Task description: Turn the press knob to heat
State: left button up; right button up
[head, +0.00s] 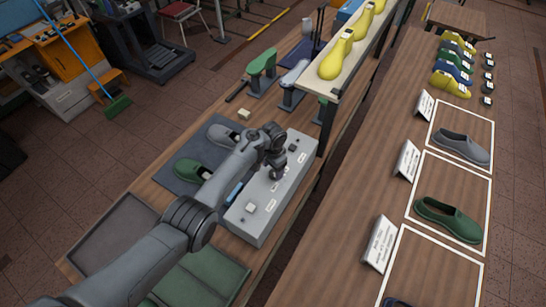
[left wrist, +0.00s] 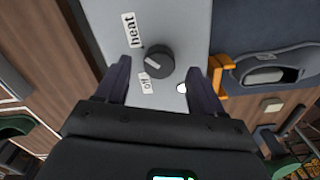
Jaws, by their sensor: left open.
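The press (head: 248,222) is a long light grey box on the wooden bench in the head view. Its top also fills the upper middle of the left wrist view (left wrist: 185,25). The dark round knob (left wrist: 160,62) has a pale pointer bar on its face. A "heat" label (left wrist: 130,30) and an "off" label (left wrist: 147,87) lie beside it. I cannot tell clearly which label the bar marks. My left gripper (head: 277,172) is over the press, its open fingers (left wrist: 161,72) on either side of the knob with gaps. In the head view my arm hides the knob.
Grey and green shoes lie on a dark mat (head: 180,175) beside the press. An orange part (left wrist: 222,72) shows near my right-hand finger. Yellow lasts (head: 337,57) stand on a raised shelf behind. The right table holds shoes in white-outlined areas (head: 450,175).

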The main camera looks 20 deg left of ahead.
aim_at(272, 174)
pick_arm(q)
notch_tip(272, 174, up, 8)
dwell(0.4)
jog(key=shift+f+p, duration=0.1)
jog(key=shift+p, duration=0.2)
